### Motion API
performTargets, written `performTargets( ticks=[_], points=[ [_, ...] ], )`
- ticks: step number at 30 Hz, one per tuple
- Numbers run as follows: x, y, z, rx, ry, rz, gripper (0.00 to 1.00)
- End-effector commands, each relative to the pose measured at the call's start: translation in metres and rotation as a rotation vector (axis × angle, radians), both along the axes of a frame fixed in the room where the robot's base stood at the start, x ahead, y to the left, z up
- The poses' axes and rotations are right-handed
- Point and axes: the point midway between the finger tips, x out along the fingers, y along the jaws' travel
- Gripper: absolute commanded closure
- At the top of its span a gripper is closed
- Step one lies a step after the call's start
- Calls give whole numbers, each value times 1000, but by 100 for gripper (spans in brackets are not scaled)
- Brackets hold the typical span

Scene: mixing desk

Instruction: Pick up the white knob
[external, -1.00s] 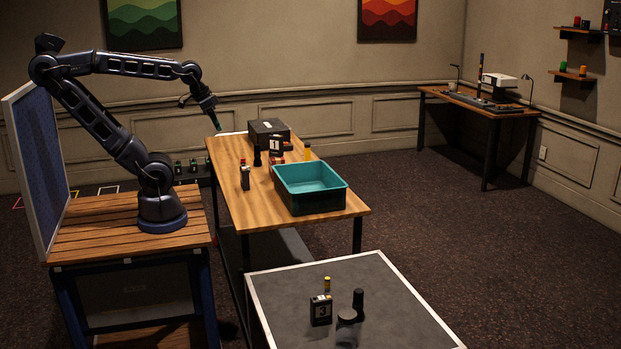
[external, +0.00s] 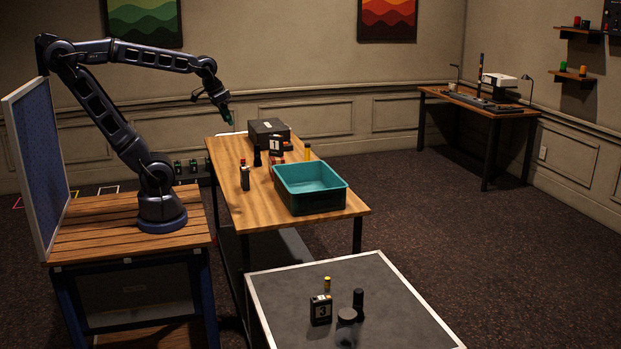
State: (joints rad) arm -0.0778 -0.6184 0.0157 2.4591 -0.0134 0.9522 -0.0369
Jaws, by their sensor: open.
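I cannot make out a white knob in the external view; it may be hidden or too small to tell. My gripper (external: 228,119) is open and points down. It hangs in the air near the far left end of the wooden table (external: 238,206), above the tabletop. I see nothing in it. It is apart from the objects on the table.
On the wooden table stand a teal bin (external: 318,201), a dark box (external: 268,127), a yellow-topped cylinder (external: 308,152), a black bottle (external: 257,157) and a grey bottle with a red top (external: 244,178). A grey-topped table (external: 290,300) holds several small objects. The wooden table's near left is clear.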

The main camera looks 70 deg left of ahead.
Motion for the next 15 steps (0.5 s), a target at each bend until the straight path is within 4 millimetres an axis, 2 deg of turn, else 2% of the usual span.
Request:
performTargets(
  ticks=[1,8,15],
  points=[
    [13,9,0,-10,17,35,50],
    [63,49,-1,-51,68,181,50],
    [112,103,-14,-94,122,336,50]
  ],
)
